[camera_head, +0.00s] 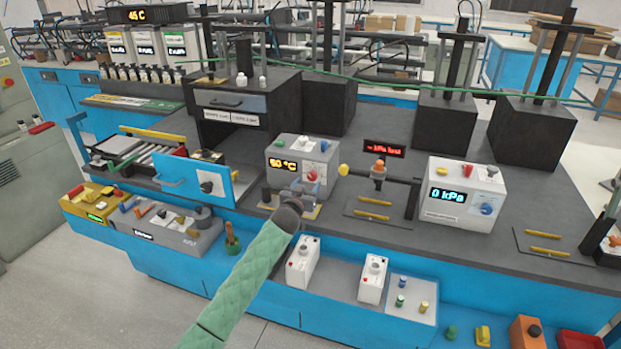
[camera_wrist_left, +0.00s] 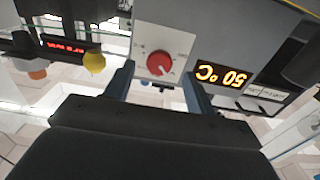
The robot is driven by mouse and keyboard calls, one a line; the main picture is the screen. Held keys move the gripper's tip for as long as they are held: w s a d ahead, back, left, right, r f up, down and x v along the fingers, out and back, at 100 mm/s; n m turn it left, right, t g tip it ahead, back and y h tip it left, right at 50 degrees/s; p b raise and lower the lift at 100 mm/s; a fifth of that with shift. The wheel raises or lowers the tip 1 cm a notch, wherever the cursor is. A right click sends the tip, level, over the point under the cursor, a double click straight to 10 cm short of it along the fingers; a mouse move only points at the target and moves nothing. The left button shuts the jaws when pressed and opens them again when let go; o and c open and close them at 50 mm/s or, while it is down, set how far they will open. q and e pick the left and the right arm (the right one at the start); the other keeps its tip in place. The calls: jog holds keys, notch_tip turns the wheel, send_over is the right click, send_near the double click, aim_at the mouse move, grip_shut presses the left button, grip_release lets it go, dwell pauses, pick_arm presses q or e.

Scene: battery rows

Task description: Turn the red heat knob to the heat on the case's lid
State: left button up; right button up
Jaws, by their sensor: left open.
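The red heat knob (camera_head: 311,176) is on the front of a grey heater box (camera_head: 287,147) on the bench. The box's amber display reads 50 °C. In the left wrist view the red knob (camera_wrist_left: 159,64) appears upside down on a white dial plate, with the amber 50 °C display beside it. My left gripper (camera_head: 297,188) is in front of the box. Its open fingers (camera_wrist_left: 158,80) appear either side of the knob, with gaps visible. I cannot tell their depth to the panel. A case (camera_head: 150,14) at the back left has a lid display reading 45 °C. My right gripper is not in view.
A yellow round knob (camera_head: 344,170) on a dark bar is close right of the heater box. A white box (camera_head: 460,195) showing 0 kPa stands further right. A blue panel (camera_head: 185,178) is to the left. White batteries (camera_head: 372,280) sit on the lower shelf.

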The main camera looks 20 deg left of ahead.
aim_at(311, 178)
pick_arm(q)
jog(key=shift+w+p, duration=0.45)
jog(key=shift+w, duration=1.5)
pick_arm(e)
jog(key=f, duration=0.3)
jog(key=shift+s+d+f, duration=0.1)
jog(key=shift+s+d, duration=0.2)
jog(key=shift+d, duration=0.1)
pick_arm(q)
jog(key=c, duration=1)
